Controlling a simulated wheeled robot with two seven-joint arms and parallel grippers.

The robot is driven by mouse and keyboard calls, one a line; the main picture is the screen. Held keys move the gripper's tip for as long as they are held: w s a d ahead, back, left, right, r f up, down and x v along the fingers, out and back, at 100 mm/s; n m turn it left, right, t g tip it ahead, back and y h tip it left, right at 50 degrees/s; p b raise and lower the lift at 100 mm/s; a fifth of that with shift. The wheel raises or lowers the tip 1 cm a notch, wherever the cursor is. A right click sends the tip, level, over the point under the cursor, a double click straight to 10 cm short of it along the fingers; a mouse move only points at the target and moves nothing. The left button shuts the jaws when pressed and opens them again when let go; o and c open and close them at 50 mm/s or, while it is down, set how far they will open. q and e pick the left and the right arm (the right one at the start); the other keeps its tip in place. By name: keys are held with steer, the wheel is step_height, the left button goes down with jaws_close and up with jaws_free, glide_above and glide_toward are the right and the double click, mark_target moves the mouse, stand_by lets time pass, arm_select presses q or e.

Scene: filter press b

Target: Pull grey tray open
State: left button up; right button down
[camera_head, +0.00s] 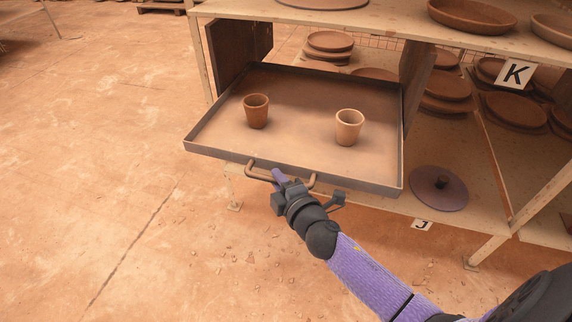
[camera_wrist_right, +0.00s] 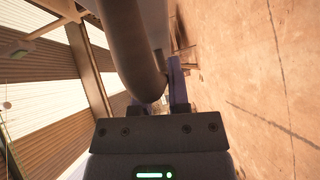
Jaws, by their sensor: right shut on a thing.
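The grey tray (camera_head: 297,173) is a shallow drawer with raised edges, and it sticks well out of the wooden shelf unit in the head view. Two brown clay cups, one darker (camera_head: 256,111) and one lighter (camera_head: 349,127), stand upright in it. A brown bar handle (camera_head: 263,177) is on its front edge. My right gripper (camera_head: 281,179) is shut on the handle. In the right wrist view the handle (camera_wrist_right: 140,60) is a large dark curved bar at the fingers (camera_wrist_right: 164,88). My left gripper is not in view.
The shelf unit (camera_head: 385,29) holds several stacked clay plates and bowls at the back and right. A round purple lid (camera_head: 438,187) lies on the lower shelf, right of the tray. The floor (camera_head: 100,150) in front and left is clear.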

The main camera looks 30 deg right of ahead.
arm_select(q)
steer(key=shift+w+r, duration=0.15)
arm_select(e)
steer(key=s+a, duration=0.5)
steer(key=a, duration=0.1)
steer(key=shift+s+a, duration=0.35)
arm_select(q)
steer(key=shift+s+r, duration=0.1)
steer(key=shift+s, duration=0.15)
arm_select(e)
steer(key=c, duration=0.6)
jaws_free()
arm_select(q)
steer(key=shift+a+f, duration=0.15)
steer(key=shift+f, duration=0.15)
arm_select(e)
steer(key=s, duration=0.3)
steer(key=s+r, duration=0.1)
steer(key=s, duration=0.5)
steer(key=shift+s+a+r, duration=0.2)
steer(key=shift+s+a, duration=0.15)
steer(key=shift+s, duration=0.05)
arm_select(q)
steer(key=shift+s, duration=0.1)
